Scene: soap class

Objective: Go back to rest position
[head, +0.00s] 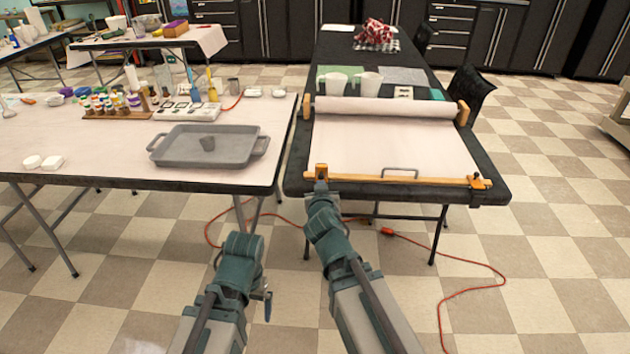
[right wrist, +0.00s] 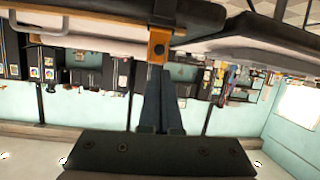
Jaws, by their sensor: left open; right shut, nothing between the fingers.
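My left gripper (head: 267,298) hangs low beside its folded arm, in front of the gap between the two tables; it is open and mostly hidden by the arm. My right arm reaches up to the near left corner of the paper-roll frame on the dark table. My right gripper (head: 321,186) is shut and empty by the wooden corner block (head: 321,171). In the right wrist view the shut fingers (right wrist: 161,75) point at that orange block (right wrist: 158,46); I cannot tell whether they touch it.
The dark table (head: 298,160) carries a white paper sheet (head: 390,145) with a metal handle (head: 399,171) at its near edge. The pale table (head: 90,165) at left holds a grey tray (head: 172,152). A red cable (head: 470,292) lies on the floor, which is open to the right.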

